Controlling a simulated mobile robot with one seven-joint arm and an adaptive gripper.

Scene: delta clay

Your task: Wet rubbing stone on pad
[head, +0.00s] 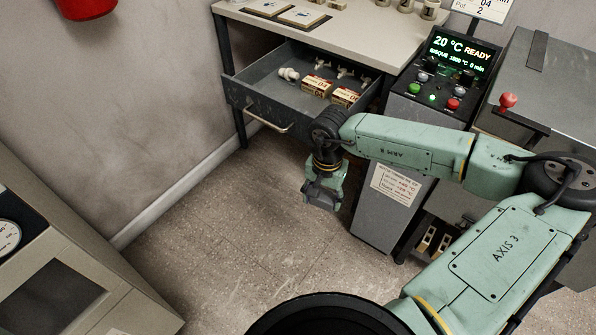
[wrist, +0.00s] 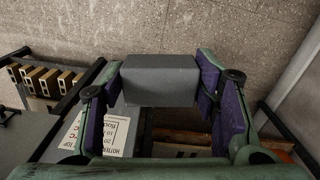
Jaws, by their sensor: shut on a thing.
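My gripper (head: 323,198) hangs over the floor in front of the control column, below the open drawer. In the wrist view my gripper (wrist: 162,84) is shut on a plain grey block (wrist: 160,72), which looks like the rubbing stone. The purple-lined fingers press its left and right sides. The grey block cannot be made out in the head view. I cannot tell whether its surface is wet. I cannot identify a pad for certain; two flat pieces (head: 301,16) lie on the bench top at the upper edge of the head view.
An open drawer (head: 262,101) holds small boxes (head: 316,86) and white fittings under the bench (head: 361,32). The control column (head: 386,219) stands right of it, reading 20 °C READY. A shelf with several yellow-and-dark blocks (wrist: 42,80) is close. Floor (head: 240,235) is clear at left.

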